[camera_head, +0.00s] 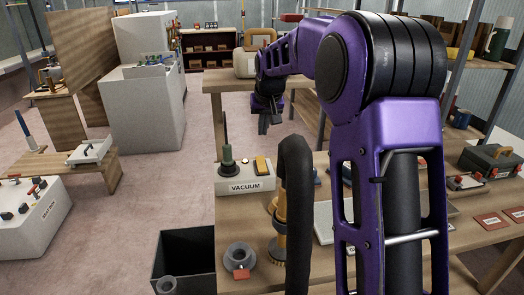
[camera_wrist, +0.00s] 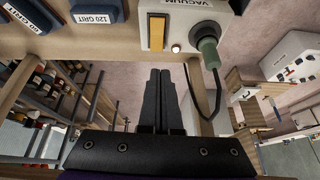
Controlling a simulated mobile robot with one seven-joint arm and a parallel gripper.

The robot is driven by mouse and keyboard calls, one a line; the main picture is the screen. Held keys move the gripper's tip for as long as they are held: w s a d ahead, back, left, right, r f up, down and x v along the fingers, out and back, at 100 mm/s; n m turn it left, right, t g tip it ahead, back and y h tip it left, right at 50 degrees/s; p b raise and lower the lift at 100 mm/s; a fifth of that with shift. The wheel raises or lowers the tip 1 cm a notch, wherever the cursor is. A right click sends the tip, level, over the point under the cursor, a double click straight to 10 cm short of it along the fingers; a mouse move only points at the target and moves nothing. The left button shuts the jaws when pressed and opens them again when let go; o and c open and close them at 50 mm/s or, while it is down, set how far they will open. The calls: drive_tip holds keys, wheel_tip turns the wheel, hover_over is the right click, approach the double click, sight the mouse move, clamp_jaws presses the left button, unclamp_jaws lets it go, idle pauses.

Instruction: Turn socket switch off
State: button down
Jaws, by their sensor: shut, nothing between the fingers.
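The socket box (camera_head: 245,186) labelled VACUUM sits on the wooden workbench (camera_head: 228,225) in the head view. An amber rocker switch (camera_head: 262,166) is on its right part and a green plug (camera_head: 228,160) stands at its left. In the wrist view the switch (camera_wrist: 157,32) is near the top centre, with the plug (camera_wrist: 207,50) to its right. My gripper (camera_head: 268,124) is above and beyond the box in the head view. In the wrist view my gripper (camera_wrist: 160,72) has its fingers together, empty, just below the switch, and appears apart from it.
A dark hose (camera_head: 295,210) and a brush (camera_head: 278,245) stand in front of the box. A grey ring-shaped part (camera_head: 239,258) lies on the bench. A black bin (camera_head: 186,262) stands left of it. Sanding blocks (camera_wrist: 97,10) labelled 120 GRIT lie beside the box.

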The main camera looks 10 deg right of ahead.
drive_tip(key=shift+w+d+f+n, duration=0.15)
drive_tip(key=shift+w+d+n, duration=0.15)
drive_tip(key=shift+d, duration=0.05)
approach(261, 159)
drive_tip(key=x, duration=0.5)
drive_tip(key=shift+w+a+f, duration=0.1)
drive_tip(key=shift+f, duration=0.05)
drive_tip(key=shift+w+f+b, duration=0.3)
drive_tip(key=shift+f, duration=0.35)
